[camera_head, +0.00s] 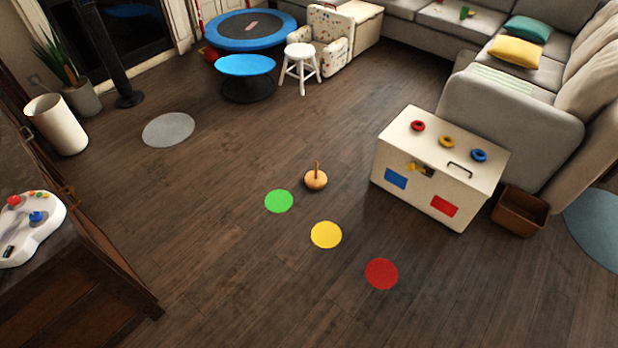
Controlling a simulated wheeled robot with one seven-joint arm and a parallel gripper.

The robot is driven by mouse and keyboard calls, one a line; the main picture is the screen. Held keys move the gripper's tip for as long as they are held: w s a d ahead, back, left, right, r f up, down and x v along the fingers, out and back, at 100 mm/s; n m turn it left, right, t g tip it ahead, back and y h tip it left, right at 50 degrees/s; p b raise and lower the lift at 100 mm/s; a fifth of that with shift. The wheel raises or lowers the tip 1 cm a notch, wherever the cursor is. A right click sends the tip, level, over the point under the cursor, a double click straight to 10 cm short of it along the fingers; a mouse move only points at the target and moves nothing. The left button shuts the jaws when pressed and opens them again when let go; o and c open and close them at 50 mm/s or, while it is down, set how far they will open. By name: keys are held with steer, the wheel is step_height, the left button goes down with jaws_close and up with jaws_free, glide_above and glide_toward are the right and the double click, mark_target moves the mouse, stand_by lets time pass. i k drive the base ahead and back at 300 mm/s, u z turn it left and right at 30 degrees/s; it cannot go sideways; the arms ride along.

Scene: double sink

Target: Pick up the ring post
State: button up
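The ring post (316,179) stands upright on the dark wood floor near the middle of the head view. It has a round, light wooden base and a thin brown peg, with no rings on it. It is just above and right of a green floor dot (279,201) and apart from the white chest to its right. My gripper does not show in this view.
A white chest (432,165) carries red (418,126), yellow (447,142) and blue (479,155) rings. Yellow (326,234) and red (381,273) dots lie on the floor. A brown bin (520,211) stands beside the chest.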

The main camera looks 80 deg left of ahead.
mark_target(315, 180)
steer(key=u, duration=0.65)
steer(key=i, duration=2.3)
steer(key=u, duration=2.05)
steer(key=i, duration=1.25)
steer(key=u, duration=1.8)
steer(key=i, duration=0.9)
steer(key=u, duration=0.35)
